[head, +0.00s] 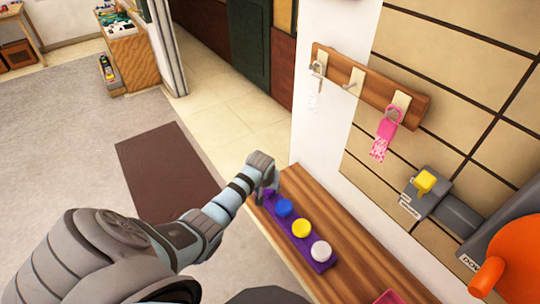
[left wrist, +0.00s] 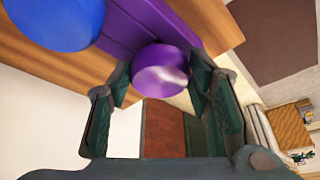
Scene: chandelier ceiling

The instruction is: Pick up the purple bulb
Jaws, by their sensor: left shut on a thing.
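The purple bulb (left wrist: 160,70) is between the two fingers of my left gripper (left wrist: 160,82), which is shut on it. Behind it is the purple holder (left wrist: 130,22); I cannot tell whether the bulb is seated in it or just clear of it. In the head view my left gripper (head: 268,187) is at the far end of the holder (head: 312,240) and mostly hides the bulb. The holder also carries a blue bulb (head: 284,207), a yellow bulb (head: 301,228) and a white bulb (head: 320,251). My right gripper is not in view.
The holder lies on a wooden shelf (head: 330,215) along the wall. Above it are a hook rack (head: 369,84) with a pink tag (head: 384,132) and a yellow switch (head: 425,181). An orange object (head: 512,252) is at the right. Open floor lies to the left.

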